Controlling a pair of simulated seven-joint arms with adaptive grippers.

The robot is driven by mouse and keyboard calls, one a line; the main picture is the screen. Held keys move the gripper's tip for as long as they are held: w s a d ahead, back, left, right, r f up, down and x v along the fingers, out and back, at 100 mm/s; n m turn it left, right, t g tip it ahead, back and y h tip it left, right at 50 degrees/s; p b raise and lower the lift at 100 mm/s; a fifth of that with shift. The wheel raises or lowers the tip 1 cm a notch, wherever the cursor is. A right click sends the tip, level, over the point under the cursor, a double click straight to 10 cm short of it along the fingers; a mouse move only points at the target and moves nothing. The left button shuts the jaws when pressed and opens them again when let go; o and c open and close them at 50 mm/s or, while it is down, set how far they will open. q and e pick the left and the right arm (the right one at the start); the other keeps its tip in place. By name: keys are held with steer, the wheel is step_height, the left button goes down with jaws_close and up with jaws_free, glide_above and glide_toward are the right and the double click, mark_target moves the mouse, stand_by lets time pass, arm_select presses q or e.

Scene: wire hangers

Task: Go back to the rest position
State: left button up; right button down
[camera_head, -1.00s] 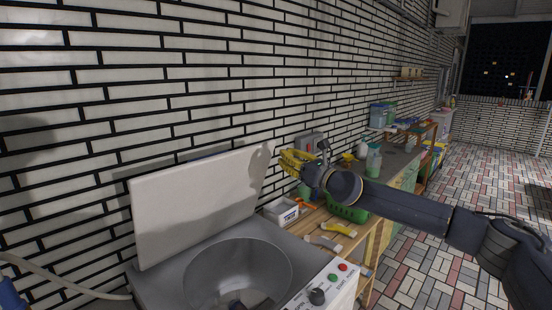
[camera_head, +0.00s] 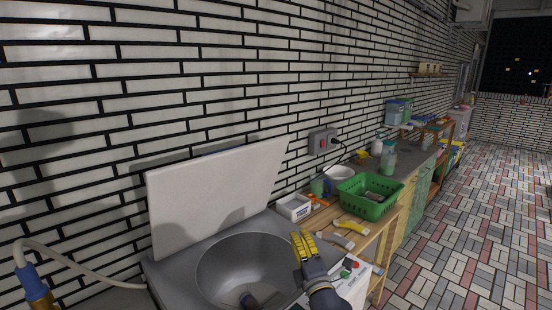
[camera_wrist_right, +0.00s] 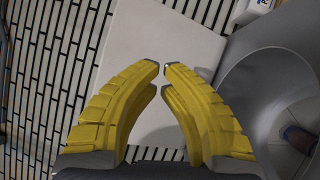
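My right gripper (camera_head: 302,236) is at the lower middle of the head view, over the front right rim of the steel tub (camera_head: 222,262). Its yellow fingers point up and away. In the right wrist view its fingertips (camera_wrist_right: 161,69) nearly meet, with only a thin gap and nothing between them. My left gripper is in neither current view.
The raised white lid (camera_head: 215,195) stands behind the tub. A dark object (camera_head: 249,300) lies inside the tub. On the right are a control panel, a white box (camera_head: 294,208), a yellow-handled brush (camera_head: 351,227) and a green basket (camera_head: 371,197). The floor at right is clear.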

steer(key=s+d+f+m+g+h, duration=0.1)
steer(key=s+d+f+m, duration=0.1)
steer(key=f, duration=0.1)
steer(key=s+d+f+m+h, duration=0.2)
steer(key=s+f, duration=0.1)
steer(key=s+d+f+m+g+h, duration=0.1)
steer(key=s+d+f+m+h, duration=0.1)
steer(key=d+f+m, duration=0.1)
steer(key=shift+s+f+g, duration=0.3)
steer(key=shift+f, duration=0.15)
steer(key=s+d+f+m+g+h, duration=0.25)
steer(key=s+d+f, duration=0.35)
steer(key=s, duration=0.5)
steer(key=s+d+f+m+g+h, duration=0.1)
steer(key=s+d+f+m+g, duration=0.35)
steer(key=s, duration=0.55)
steer(key=s+d+f+m+g+h, duration=0.1)
steer(key=s+d+f+g, duration=0.2)
steer(key=s+d+f, duration=0.65)
steer(key=s+a+f+m+g+y, duration=0.15)
steer(key=a+f, duration=0.25)
steer(key=f, duration=1.1)
steer(key=s+a+f+n+g+y, duration=0.1)
steer(key=s+a+f+g+y, duration=0.2)
steer(key=f, duration=1.2)
steer(key=s+f+m+g, duration=0.1)
steer(key=s+f+m, duration=0.2)
steer(key=s+f, duration=1.6)
steer(key=shift+s+a, duration=0.4)
steer(key=shift+s, duration=0.65)
